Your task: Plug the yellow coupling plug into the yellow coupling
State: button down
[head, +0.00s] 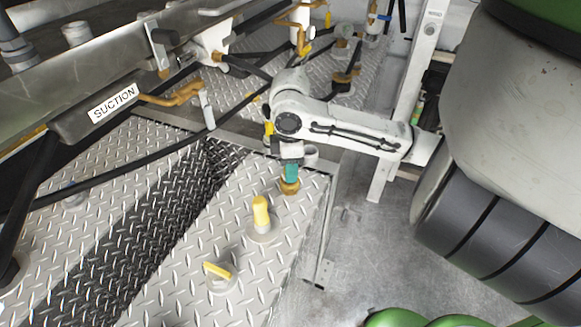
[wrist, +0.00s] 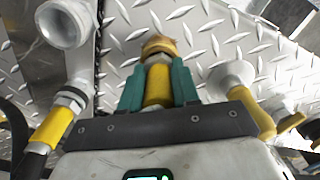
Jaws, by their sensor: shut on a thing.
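My gripper (head: 290,172) has teal fingers, pointing down over the tread-plate deck near its right edge. In the wrist view, my gripper (wrist: 158,88) is shut on a yellow cylinder with a brass end, which looks like the yellow coupling plug (wrist: 158,82). In the head view the fingers hide most of it, and a brass part (head: 290,186) shows below them. I cannot tell whether this end touches the deck. A yellow upright fitting (head: 261,210) on a round grey base stands just in front; it also shows in the wrist view (wrist: 250,112). Which fitting is the yellow coupling is unclear.
A yellow lever (head: 217,270) sits on another round base nearer the front. An open grey pipe end (wrist: 65,25) and a yellow-sleeved hose fitting (wrist: 50,125) are left of my fingers. Black hoses and the SUCTION pipe (head: 112,101) cross the left. Large reels (head: 500,230) stand right.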

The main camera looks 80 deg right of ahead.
jog(key=shift+f, duration=0.15)
jog(key=c, duration=0.8)
grip_release()
notch_tip(320, 180, up, 12)
jog(key=shift+r+p, duration=0.2)
jog(key=shift+p, duration=0.45)
